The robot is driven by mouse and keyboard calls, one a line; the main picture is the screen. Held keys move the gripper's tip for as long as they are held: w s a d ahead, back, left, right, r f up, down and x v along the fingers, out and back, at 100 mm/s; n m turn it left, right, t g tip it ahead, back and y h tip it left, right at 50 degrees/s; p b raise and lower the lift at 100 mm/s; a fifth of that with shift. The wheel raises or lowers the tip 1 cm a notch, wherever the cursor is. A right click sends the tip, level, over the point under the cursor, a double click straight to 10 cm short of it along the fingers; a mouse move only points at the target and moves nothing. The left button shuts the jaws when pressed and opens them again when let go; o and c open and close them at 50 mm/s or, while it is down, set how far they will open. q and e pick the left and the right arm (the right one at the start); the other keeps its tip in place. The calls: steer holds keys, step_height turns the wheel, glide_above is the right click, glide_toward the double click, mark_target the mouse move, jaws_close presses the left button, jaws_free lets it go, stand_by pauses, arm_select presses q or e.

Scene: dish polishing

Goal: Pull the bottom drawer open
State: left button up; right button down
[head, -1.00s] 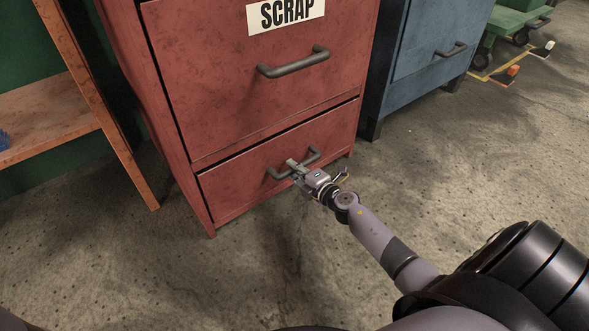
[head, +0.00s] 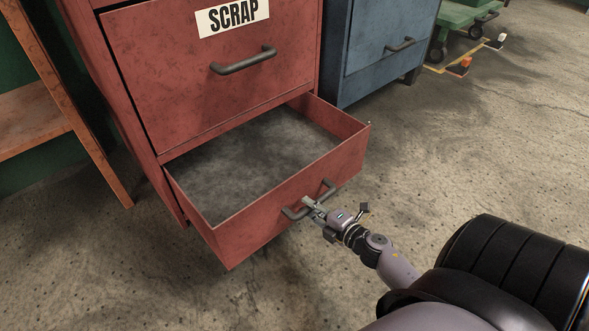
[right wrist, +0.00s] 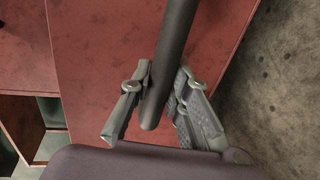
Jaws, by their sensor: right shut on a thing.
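The bottom drawer (head: 290,198) of the red cabinet (head: 190,75) stands pulled out in the head view. Its inside is grey and looks empty. Its dark bar handle (head: 328,188) is on the front panel. My right gripper (head: 312,207) is shut on this handle. In the right wrist view the handle (right wrist: 168,65) runs between the two fingers (right wrist: 155,95), with the red drawer front behind it. The fingers partly hide the handle in the head view. My left gripper is not in view.
The upper drawer (head: 200,95), labelled SCRAP, is shut, with its handle (head: 243,60) above the open drawer. A blue cabinet (head: 385,45) stands to the right and an orange shelf (head: 35,115) to the left. The concrete floor (head: 130,265) in front is clear.

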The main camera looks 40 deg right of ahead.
steer(key=shift+f+v, duration=0.2)
steer(key=shift+v, duration=0.9)
steer(key=shift+f+v, duration=0.25)
steer(key=shift+v, duration=0.8)
steer(key=shift+s, duration=0.1)
steer(key=c, duration=1.5)
jaws_free()
steer(key=v, duration=1.2)
steer(key=shift+d, duration=0.1)
